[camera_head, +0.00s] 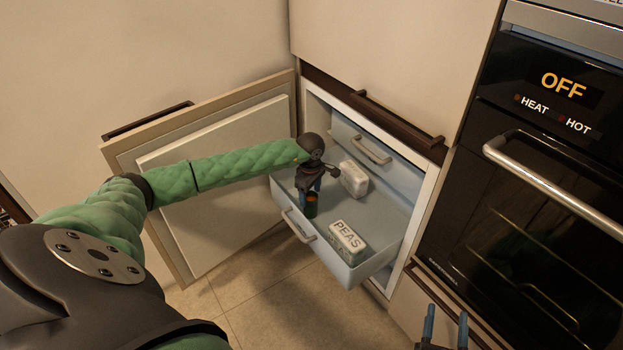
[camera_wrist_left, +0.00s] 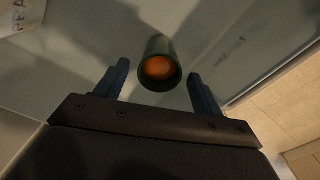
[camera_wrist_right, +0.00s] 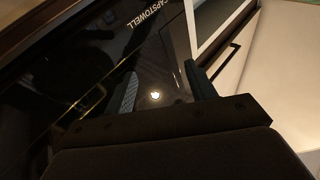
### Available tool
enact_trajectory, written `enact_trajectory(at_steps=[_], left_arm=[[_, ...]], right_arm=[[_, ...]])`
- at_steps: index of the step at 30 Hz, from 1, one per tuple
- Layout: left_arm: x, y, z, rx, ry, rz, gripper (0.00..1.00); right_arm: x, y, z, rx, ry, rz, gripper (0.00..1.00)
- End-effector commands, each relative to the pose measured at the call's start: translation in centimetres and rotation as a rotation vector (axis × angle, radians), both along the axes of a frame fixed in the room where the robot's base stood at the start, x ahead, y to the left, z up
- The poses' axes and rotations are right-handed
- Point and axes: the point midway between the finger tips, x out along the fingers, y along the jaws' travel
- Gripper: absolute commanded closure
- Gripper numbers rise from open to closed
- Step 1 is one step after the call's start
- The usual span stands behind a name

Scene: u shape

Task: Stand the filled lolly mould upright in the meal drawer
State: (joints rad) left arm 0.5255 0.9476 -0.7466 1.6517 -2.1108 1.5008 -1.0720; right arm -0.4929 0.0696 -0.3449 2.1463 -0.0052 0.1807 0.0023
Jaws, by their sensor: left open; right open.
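The lolly mould (camera_head: 311,206) is a small dark green cylinder with an orange filling at its top. It stands upright in the open meal drawer (camera_head: 380,262), near the drawer's front left. In the left wrist view the mould (camera_wrist_left: 159,62) shows its orange top between and just beyond the blue fingers. My left gripper (camera_head: 309,190) is open above and around the mould's top; I cannot tell whether a finger touches it. It also shows in the left wrist view (camera_wrist_left: 160,85). My right gripper (camera_head: 446,325) is open and empty, low in front of the oven; it also shows in the right wrist view (camera_wrist_right: 165,85).
A PEAS packet (camera_head: 347,241) lies in the drawer right of the mould, and a white packet (camera_head: 354,178) lies further back. A closed upper drawer (camera_head: 362,147) is behind. The open freezer door (camera_head: 210,180) stands left. The oven (camera_head: 545,190) with its bar handle is right.

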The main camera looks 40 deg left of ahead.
Motion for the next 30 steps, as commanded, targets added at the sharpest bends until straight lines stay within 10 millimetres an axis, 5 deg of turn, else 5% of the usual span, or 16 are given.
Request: enact_trajectory(at_steps=[14, 30], left_arm=[[0.1, 0.8, 2.3, 0.0, -0.001, 0.007, 0.32], [0.1, 1.6, 4.6, 0.001, 0.0, 0.015, 0.32]], right_arm=[[-1.1, 0.3, -9.4, -0.066, 0.287, 0.021, 0.44], [-4.6, 0.1, -19.4, -0.134, 0.598, 0.047, 0.44]])
